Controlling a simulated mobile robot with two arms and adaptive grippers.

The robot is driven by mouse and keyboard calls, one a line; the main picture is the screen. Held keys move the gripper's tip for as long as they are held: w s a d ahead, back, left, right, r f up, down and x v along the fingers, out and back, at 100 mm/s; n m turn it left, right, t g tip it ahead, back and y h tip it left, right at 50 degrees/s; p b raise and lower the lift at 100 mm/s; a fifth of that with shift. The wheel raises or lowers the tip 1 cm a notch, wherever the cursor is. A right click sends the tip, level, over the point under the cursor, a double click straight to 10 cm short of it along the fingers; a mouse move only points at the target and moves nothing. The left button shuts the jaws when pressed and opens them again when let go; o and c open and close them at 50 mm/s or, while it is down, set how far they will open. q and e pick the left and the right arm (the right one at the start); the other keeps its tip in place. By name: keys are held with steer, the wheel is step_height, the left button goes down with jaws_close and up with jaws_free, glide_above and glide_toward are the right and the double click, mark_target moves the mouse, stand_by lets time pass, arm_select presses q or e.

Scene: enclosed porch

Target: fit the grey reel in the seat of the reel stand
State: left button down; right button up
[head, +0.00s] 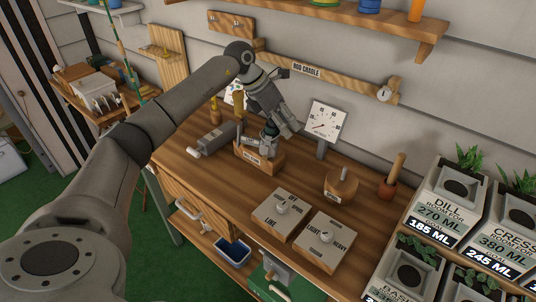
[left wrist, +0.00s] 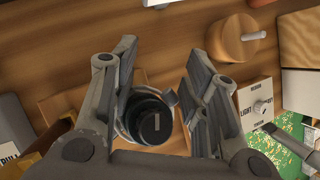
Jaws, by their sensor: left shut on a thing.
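My left gripper (head: 277,130) points down at the bench, over the wooden reel stand (head: 270,163). Its fingers are closed on the grey reel (head: 268,131), whose dark round hub (left wrist: 152,120) shows between the two fingers in the left wrist view. The reel is at the top of the stand, and part of it is hidden by the fingers. Pale wood of the stand (left wrist: 62,104) shows left of the reel in the left wrist view. I cannot tell whether the reel rests fully in the seat. My right gripper is not in view.
A grey box-like device (head: 213,140) lies close left of the stand. A dial gauge (head: 324,121) stands behind right. Two switch boxes (head: 283,213) (head: 325,240), a round wooden piece (head: 341,186) and planters (head: 449,205) are to the right. Bare bench lies between the stand and the boxes.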

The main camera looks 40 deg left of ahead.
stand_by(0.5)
arm_select(q)
steer(key=shift+c, duration=0.6)
jaws_free()
steer(key=shift+f, duration=0.1)
steer(key=shift+r, duration=0.2)
steer(key=shift+w+d+r+p+v, duration=0.15)
steer(key=shift+p+v, duration=0.9)
steer(key=shift+v, duration=0.6)
steer(key=shift+w+d+r+p+v, duration=0.1)
steer(key=shift+p+v, duration=0.95)
steer(key=shift+v, duration=0.6)
